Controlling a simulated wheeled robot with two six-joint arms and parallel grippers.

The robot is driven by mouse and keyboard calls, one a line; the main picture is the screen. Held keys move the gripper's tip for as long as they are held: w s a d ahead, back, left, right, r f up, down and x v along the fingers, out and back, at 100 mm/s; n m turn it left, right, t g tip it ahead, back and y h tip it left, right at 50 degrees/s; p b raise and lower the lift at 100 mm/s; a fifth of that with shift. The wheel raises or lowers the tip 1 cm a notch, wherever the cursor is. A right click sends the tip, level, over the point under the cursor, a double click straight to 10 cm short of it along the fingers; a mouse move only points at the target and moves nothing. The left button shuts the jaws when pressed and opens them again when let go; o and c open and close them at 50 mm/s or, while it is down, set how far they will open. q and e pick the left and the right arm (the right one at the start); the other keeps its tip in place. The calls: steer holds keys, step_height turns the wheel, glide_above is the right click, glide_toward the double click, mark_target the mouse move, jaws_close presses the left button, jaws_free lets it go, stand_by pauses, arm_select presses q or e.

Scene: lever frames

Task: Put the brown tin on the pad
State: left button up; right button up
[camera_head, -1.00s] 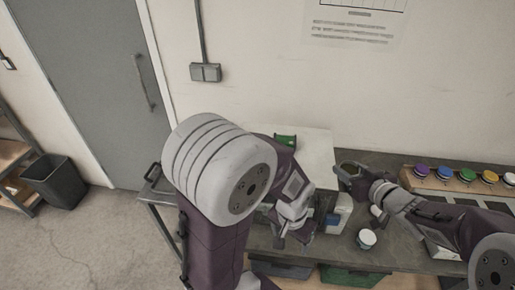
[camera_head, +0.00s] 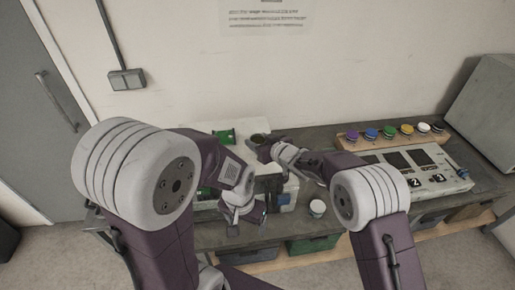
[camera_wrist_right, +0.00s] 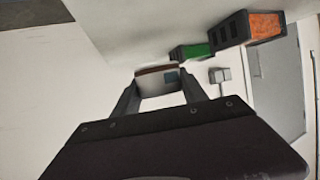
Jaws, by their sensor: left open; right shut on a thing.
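My right gripper (camera_head: 268,145) is shut on a small round tin (camera_head: 259,137) with a dark top, near the back of the bench. In the right wrist view the tin (camera_wrist_right: 157,84) sits between the two fingers, with a brown band at its rim, a pale side and a teal patch. In the head view it appears over the right back part of a white raised surface (camera_head: 240,125); I cannot tell whether it touches. My left gripper (camera_head: 246,216) is open and empty, lower, over the bench front. I cannot make out which surface is the pad.
A green object (camera_head: 225,137) stands left of the tin. A white cup (camera_head: 317,208) stands near the bench's front edge. A rack of coloured knobs (camera_head: 390,134) and a numbered panel (camera_head: 415,165) lie to the right. The wall is close behind.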

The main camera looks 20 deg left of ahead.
steer(key=shift+f, duration=0.15)
step_height(320, 180, down, 3)
steer(key=shift+s+d+r, duration=0.1)
steer(key=shift+d, duration=0.05)
steer(key=shift+f, duration=0.4)
steer(key=shift+f, duration=0.15)
steer(key=o, duration=1.2)
steer(key=shift+o, duration=1.1)
